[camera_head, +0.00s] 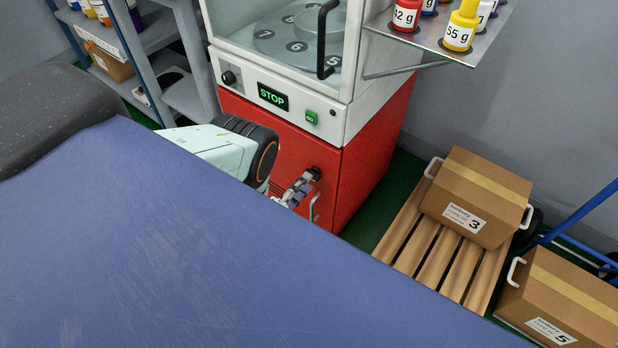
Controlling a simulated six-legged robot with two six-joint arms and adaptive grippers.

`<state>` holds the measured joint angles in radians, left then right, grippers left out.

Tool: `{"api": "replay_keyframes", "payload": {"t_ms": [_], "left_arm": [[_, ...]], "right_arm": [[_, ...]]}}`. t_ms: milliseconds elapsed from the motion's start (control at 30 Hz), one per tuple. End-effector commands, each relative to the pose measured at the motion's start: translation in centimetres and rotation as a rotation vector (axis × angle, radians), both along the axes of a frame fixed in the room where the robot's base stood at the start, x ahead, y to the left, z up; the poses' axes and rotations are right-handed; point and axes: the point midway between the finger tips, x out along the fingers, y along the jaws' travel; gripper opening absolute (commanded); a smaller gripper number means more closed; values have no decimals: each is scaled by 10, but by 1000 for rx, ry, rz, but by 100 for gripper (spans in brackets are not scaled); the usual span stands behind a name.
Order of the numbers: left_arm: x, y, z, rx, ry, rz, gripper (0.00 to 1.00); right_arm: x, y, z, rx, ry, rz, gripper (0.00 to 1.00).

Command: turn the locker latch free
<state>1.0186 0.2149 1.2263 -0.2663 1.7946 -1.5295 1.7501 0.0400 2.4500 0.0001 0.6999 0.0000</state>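The red locker (283,138) is the lower part of a white-topped machine. On its front, a small dark round latch (315,173) shows near the right edge, and a thin pale handle (314,208) sits below it. My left gripper (303,186) reaches in from the left, its fingers close at the latch. They look in contact with it or just in front; I cannot tell which. The fingers are small and partly overlapped, so their opening is unclear. Part of the locker's lower front is hidden. My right gripper is not in view.
Above the locker are a STOP display (273,97), a green button (312,117) and a black door handle (326,40). A bottle shelf (430,40) juts out at upper right. A wooden pallet (410,240) and cartons, including carton 3 (478,190), stand to the right.

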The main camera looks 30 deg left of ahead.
Motion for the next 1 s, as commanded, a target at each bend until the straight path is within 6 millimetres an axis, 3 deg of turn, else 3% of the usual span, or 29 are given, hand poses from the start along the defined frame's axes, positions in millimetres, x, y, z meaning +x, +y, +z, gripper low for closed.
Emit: {"api": "replay_keyframes", "payload": {"t_ms": [100, 300, 1000], "left_arm": [[-20, 2, 0, 1, 2, 0, 36], [-41, 3, 0, 1, 0, -1, 36], [-44, 3, -2, -47, 11, -1, 36]], "right_arm": [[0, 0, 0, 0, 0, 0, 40], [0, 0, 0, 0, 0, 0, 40], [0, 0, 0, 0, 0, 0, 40]]}}
